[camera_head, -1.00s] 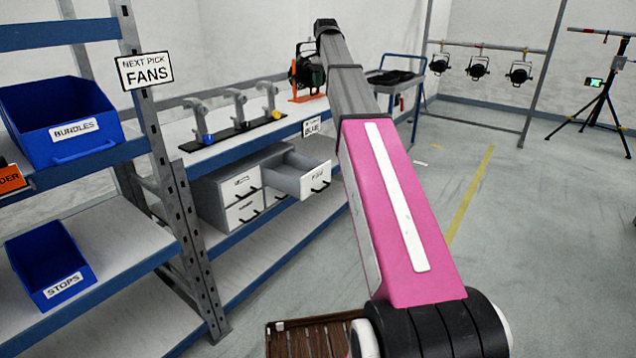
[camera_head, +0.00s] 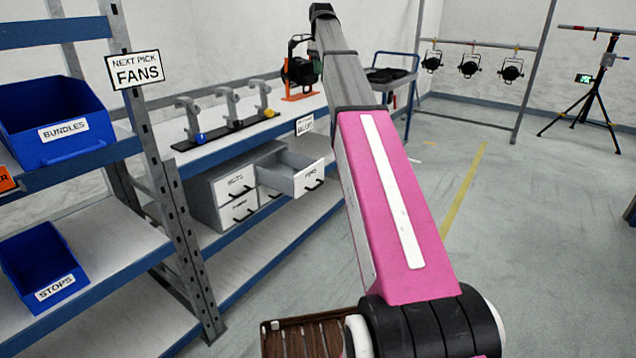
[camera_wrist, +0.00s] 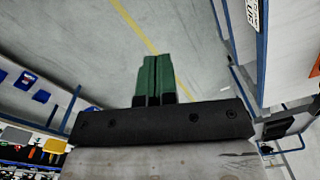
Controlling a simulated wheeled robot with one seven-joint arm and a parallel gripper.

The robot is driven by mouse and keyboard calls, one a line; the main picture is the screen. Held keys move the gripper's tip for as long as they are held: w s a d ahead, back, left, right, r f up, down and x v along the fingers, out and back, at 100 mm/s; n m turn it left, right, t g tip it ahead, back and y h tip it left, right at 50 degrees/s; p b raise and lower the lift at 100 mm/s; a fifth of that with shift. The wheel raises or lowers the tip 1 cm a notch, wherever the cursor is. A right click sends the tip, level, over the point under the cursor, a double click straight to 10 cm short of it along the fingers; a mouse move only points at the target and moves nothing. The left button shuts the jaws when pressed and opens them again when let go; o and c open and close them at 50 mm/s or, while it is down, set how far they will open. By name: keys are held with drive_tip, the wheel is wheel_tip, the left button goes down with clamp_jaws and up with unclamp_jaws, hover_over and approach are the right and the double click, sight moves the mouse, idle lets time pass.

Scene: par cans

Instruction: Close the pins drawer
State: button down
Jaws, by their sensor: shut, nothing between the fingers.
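In the head view my arm rises to the right of the drawer, and the gripper's fingers cannot be made out there. No contact with the drawer shows.
The other cabinet drawers look shut. Above them a shelf board holds several clamps on a black bar (camera_head: 225,136) and a lamp on an orange stand (camera_head: 300,70). A rack upright (camera_head: 180,215) and blue bins (camera_head: 60,120) stand left.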

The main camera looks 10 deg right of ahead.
drive_tip(key=s+d+f+m+t+y, duration=0.15)
drive_tip(key=s+f+m, duration=0.25)
drive_tip(key=f, duration=0.7)
drive_tip(key=s+d+f+m, duration=0.2)
drive_tip(key=s+f+m, duration=0.25)
drive_tip(key=f, duration=0.65)
drive_tip(key=s+d+f+m+t+y, duration=0.1)
drive_tip(key=s+f+m, duration=0.3)
drive_tip(key=f, duration=0.7)
drive_tip(key=w+a+f, duration=0.4)
drive_tip(key=w+f, duration=0.2)
drive_tip(key=f, duration=0.4)
drive_tip(key=shift+a+m, duration=0.15)
drive_tip(key=shift+m, duration=0.3)
drive_tip(key=shift+h, duration=0.25)
drive_tip(key=w+a, duration=1.2)
drive_tip(key=shift+w+a, duration=0.1)
drive_tip(key=shift+w, duration=0.3)
